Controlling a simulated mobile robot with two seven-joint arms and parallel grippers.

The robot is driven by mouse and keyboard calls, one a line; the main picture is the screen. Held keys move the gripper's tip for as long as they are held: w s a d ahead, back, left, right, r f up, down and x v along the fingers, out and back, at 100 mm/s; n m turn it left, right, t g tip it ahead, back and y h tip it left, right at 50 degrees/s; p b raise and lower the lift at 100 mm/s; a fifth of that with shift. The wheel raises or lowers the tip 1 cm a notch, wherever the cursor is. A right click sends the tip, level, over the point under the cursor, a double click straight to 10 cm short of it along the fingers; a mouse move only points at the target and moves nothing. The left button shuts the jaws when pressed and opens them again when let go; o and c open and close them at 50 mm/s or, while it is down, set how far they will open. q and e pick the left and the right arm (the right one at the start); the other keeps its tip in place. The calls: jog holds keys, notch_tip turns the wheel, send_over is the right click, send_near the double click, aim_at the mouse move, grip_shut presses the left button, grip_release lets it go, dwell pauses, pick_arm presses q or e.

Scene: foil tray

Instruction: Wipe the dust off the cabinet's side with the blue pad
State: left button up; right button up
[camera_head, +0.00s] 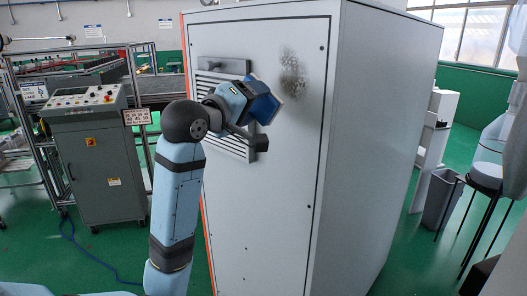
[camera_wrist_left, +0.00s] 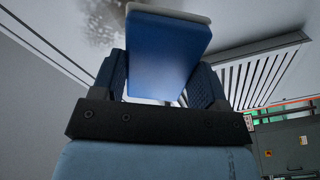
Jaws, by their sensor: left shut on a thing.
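The tall grey cabinet (camera_head: 262,220) stands in the middle of the head view. A dark dust patch (camera_head: 293,75) is on its upper front face, right of the vent; part of it shows at the top of the left wrist view (camera_wrist_left: 98,18). My left gripper (camera_head: 252,92) is shut on the blue pad (camera_head: 267,107), which sits between both fingers in the left wrist view (camera_wrist_left: 165,60). The pad is left of and slightly below the dust patch. I cannot tell whether it touches the cabinet. My right gripper is not in view.
A slatted vent (camera_head: 238,147) is on the cabinet face behind my left gripper. A control console (camera_head: 98,150) stands at the left. A grey bin (camera_head: 440,200) and a stool stand at the right. Green floor is open around the cabinet.

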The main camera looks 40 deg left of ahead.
pick_arm(q)
notch_tip(320, 180, up, 4)
jog(key=s+h, duration=0.1)
jog(key=s, duration=0.1)
jog(key=shift+w+d+f, duration=0.1)
jog(key=shift+w+d, duration=0.05)
jog(key=shift+w, duration=1.35)
jog(key=shift+w+d+f, duration=0.1)
jog(key=shift+w+d, duration=0.05)
jog(key=shift+w, duration=1.35)
jog(key=shift+w+d, duration=0.1)
jog(key=shift+w, duration=0.85)
